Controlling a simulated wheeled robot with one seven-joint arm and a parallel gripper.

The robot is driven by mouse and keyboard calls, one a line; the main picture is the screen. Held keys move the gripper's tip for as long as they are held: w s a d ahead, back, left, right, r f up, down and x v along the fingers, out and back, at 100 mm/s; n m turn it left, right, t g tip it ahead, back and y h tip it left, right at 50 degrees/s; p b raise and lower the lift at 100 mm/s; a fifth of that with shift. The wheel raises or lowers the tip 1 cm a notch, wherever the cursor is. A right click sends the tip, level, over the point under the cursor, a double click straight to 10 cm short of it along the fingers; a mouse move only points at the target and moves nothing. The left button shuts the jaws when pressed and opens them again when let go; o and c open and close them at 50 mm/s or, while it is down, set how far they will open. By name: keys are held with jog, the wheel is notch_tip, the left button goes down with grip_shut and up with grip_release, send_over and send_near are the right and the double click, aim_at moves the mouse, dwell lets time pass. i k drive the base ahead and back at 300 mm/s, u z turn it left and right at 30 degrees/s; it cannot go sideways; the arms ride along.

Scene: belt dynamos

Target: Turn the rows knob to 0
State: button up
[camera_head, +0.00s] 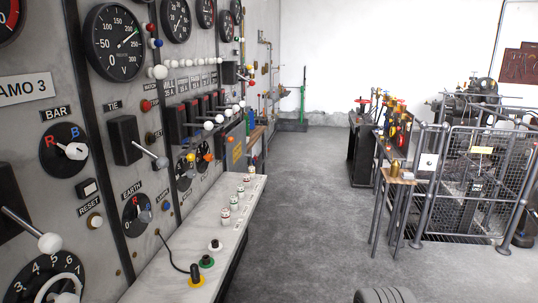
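No label reading "rows" is legible to me, so I cannot tell which knob it is. A numbered black dial (30,278) at the bottom left shows 3 to 7 and a white handle; it is cut off by the frame. A round BAR knob (64,150) has a red R, a blue B and a white pointer. A round EARTH knob (137,214) sits lower, with a grey pointer. Two smaller knobs, one with a yellow tip (188,160) and one with an orange tip (207,157), sit farther along the panel; their markings are too small to read. My gripper is not in view.
The grey panel carries gauges (115,41) and levers with white balls (50,243). A pale ledge (210,205) with several small knobs juts out below. Grey floor (295,210) is open in the middle. A fenced machine (475,180) and stands (395,170) are right; a tyre (385,295) lies at front.

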aim_at(208, 157)
jog(key=z, duration=0.4)
jog(key=i, duration=3)
jog(key=u, duration=4.1)
